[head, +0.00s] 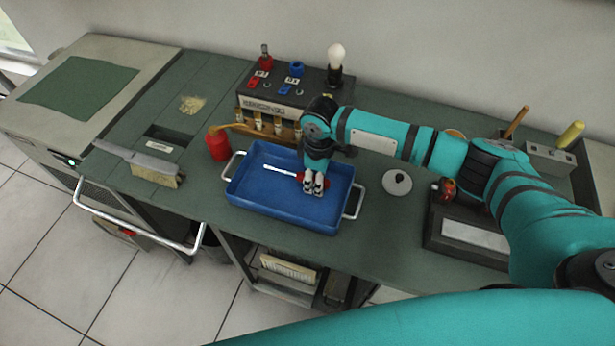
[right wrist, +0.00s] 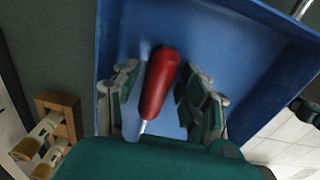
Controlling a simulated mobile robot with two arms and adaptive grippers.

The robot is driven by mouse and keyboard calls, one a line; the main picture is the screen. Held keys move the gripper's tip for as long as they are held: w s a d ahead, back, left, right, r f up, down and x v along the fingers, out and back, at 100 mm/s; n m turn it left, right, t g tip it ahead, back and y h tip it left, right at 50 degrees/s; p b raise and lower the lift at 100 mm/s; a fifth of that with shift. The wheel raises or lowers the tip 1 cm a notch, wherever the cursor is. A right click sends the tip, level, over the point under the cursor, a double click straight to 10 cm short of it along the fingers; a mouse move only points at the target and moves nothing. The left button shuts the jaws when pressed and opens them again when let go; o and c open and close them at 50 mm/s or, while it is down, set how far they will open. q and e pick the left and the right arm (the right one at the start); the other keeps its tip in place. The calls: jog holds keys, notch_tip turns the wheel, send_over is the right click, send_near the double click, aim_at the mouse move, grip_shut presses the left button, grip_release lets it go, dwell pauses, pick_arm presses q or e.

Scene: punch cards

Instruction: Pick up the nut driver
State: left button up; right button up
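The nut driver (head: 282,170) lies in the blue tray (head: 251,196), with a pale shaft pointing left and a red handle partly hidden by my right gripper in the head view. My right gripper (head: 314,187) reaches down into the tray at the handle. In the right wrist view the red handle (right wrist: 160,80) lies between the two spread fingers (right wrist: 163,105), with a gap on each side. The gripper is open and holds nothing. The lower end of the shaft is hidden in that view. My left gripper is not in view.
A red container (head: 218,144) stands left of the tray, and a brush (head: 155,171) lies farther left. A control box (head: 285,100) with a bulb stands behind. A white round lid (head: 397,182) lies to the right. The tray's raised walls surround the gripper.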

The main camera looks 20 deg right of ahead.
grip_shut()
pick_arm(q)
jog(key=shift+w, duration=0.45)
pick_arm(e)
jog(key=shift+r, duration=0.15)
jog(key=shift+r, duration=0.35)
pick_arm(q)
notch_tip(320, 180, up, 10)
jog(key=p, duration=0.9)
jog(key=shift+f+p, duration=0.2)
jog(key=shift+p, duration=0.1)
pick_arm(e)
notch_tip(320, 180, up, 18)
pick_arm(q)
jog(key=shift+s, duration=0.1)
